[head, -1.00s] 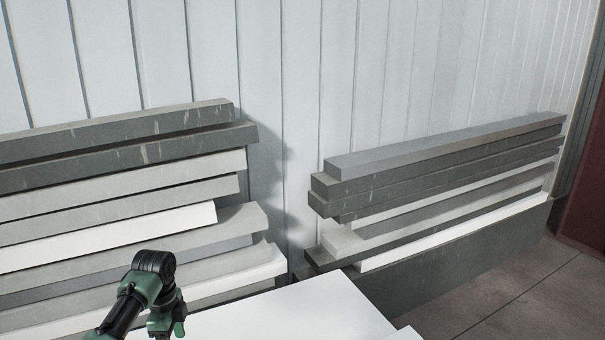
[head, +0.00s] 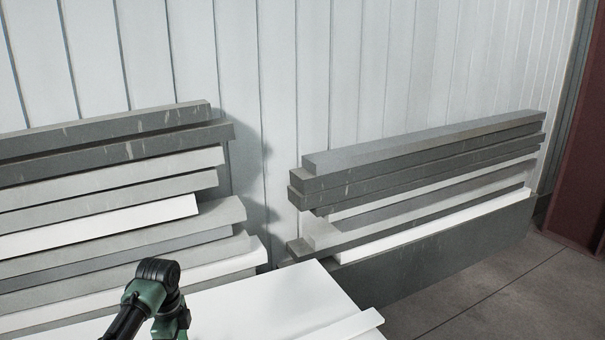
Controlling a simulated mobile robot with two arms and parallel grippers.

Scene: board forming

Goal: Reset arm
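Part of my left arm (head: 155,300), green and black, comes in at the lower left of the head view, bent at a joint. Its gripper is not visible; the arm runs out of the bottom of the picture. My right arm and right gripper are not in view. A white flat surface (head: 265,303) lies just right of the arm. A narrow white strip or board (head: 350,326) lies along its right part at the bottom edge.
A stack of grey and white boards (head: 110,185) stands behind my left arm. A second stack (head: 425,165) stands to the right against the pale panelled wall (head: 250,60). Bare tiled floor (head: 500,290) shows at lower right. A dark red post (head: 580,180) stands at the right edge.

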